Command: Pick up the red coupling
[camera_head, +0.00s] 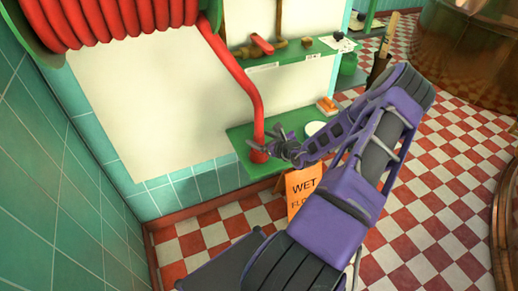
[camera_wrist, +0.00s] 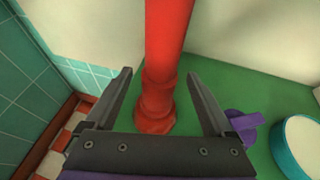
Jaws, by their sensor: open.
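The red coupling (camera_head: 259,156) is the flared end of a red hose (camera_head: 240,75). It stands on the lower green shelf (camera_head: 238,133). In the wrist view the coupling (camera_wrist: 155,112) is upright on the green surface, with the hose rising from it. My gripper (camera_head: 273,150) is at the coupling, its jaws open. In the wrist view the gripper's two fingers (camera_wrist: 158,78) lie on either side of the hose and coupling, with gaps on both sides. The gripper hides part of the coupling in the head view.
A round white-topped teal container (camera_wrist: 302,142) stands right of the gripper. A purple piece (camera_wrist: 244,122) lies near the right finger. An upper green shelf (camera_head: 300,52) holds fittings. An orange wet-floor sign (camera_head: 303,188) stands below. A tiled wall (camera_head: 40,150) is at left.

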